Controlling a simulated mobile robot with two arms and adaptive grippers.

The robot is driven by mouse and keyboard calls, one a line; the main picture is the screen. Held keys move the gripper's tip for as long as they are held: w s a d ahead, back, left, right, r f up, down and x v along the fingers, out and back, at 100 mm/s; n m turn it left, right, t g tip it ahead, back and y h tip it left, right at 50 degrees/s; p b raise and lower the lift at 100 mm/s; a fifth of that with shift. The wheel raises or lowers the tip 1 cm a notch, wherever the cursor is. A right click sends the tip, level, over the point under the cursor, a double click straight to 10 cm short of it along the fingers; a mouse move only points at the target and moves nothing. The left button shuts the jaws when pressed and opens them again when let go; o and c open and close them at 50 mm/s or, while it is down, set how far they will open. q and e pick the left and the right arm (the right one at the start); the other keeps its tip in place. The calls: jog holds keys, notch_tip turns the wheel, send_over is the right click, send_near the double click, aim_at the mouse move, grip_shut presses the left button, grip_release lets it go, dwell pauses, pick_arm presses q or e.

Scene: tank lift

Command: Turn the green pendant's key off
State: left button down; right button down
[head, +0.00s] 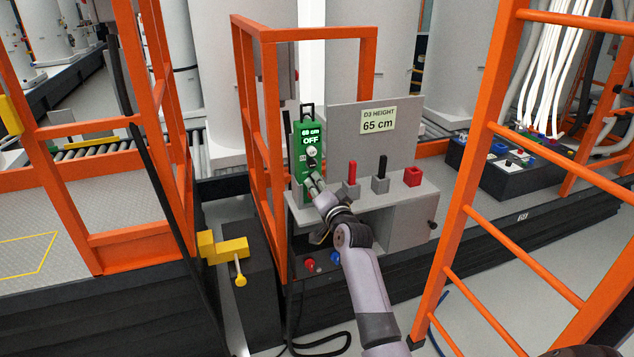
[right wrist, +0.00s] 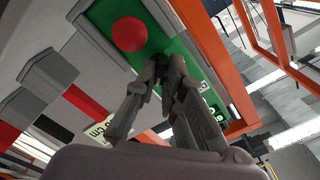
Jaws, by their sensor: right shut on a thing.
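The green pendant (head: 299,172) stands upright at the left end of the grey control console. Its display (head: 310,137) reads "65 cm" and "OFF". A pale round key switch (head: 312,152) is on its face below the display. My right gripper (head: 313,181) reaches up to the pendant's front, its fingers closed on the key, which they mostly hide. In the right wrist view the closed fingers (right wrist: 165,72) are against the green face, beside a red round button (right wrist: 129,34).
The console (head: 400,196) carries a red lever (head: 352,172), a black lever (head: 382,167) and a red block (head: 412,176). A sign (head: 378,120) behind reads "D3 HEIGHT 65 cm". Orange rails (head: 268,130) stand close left, an orange ladder (head: 470,200) right.

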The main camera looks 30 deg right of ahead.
jog(key=n+p, duration=0.2)
jog(key=n, duration=0.3)
jog(key=shift+n, duration=0.3)
jog(key=shift+n+p, duration=0.75)
jog(key=shift+n, duration=1.45)
jog(key=shift+f, duration=0.1)
jog(key=c, duration=2)
grip_release()
jog(key=shift+o, duration=0.2)
jog(key=v, duration=1.2)
